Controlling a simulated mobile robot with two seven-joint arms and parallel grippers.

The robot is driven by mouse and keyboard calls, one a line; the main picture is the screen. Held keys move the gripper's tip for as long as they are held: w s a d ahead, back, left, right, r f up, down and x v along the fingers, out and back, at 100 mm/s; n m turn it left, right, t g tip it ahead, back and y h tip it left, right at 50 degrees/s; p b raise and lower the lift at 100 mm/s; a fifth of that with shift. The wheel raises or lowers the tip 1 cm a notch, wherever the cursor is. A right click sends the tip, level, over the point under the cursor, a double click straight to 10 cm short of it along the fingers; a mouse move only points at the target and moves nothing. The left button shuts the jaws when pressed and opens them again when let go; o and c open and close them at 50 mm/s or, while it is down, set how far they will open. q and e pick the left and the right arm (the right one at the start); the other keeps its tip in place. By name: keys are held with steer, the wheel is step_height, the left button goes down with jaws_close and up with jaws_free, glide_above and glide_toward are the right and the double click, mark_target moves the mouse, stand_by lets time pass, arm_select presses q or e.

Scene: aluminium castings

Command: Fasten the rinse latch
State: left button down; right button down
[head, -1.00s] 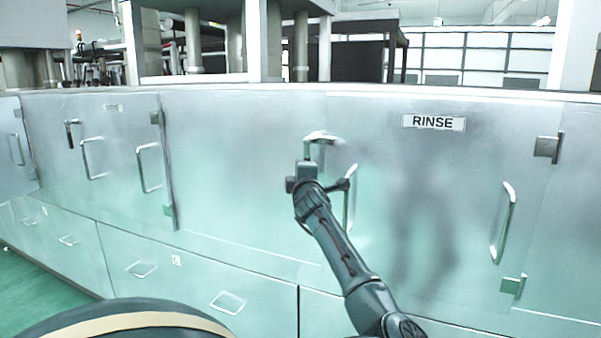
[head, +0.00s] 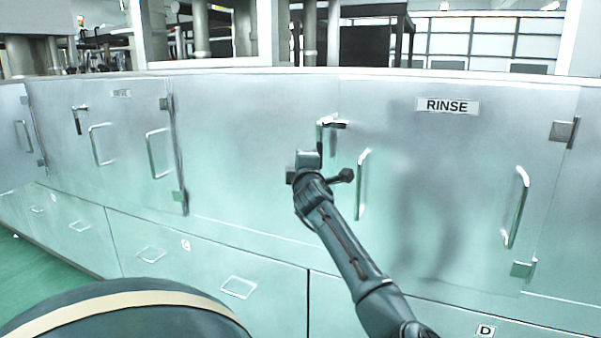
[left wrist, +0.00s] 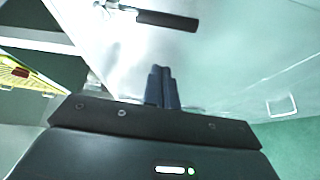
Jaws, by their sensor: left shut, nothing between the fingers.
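The rinse door (head: 440,190) is a frosted panel under a RINSE label (head: 447,106). In the left wrist view a black-handled lever (left wrist: 167,20) lies across the top, apart from my fingers. My left gripper (head: 308,158) is just below and left of the latch, shut and empty; its closed fingers show in the left wrist view (left wrist: 163,86). My right gripper is out of view.
An upright door handle (head: 362,185) stands right of my gripper and another (head: 517,208) is farther right. A neighbouring door (head: 120,150) at left has its own latch (head: 78,120) hanging down. Drawers with pulls (head: 238,288) run below.

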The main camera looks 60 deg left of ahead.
arm_select(q)
steer(key=v, duration=0.4)
steer(key=shift+s+d, duration=0.2)
steer(key=shift+s, duration=0.05)
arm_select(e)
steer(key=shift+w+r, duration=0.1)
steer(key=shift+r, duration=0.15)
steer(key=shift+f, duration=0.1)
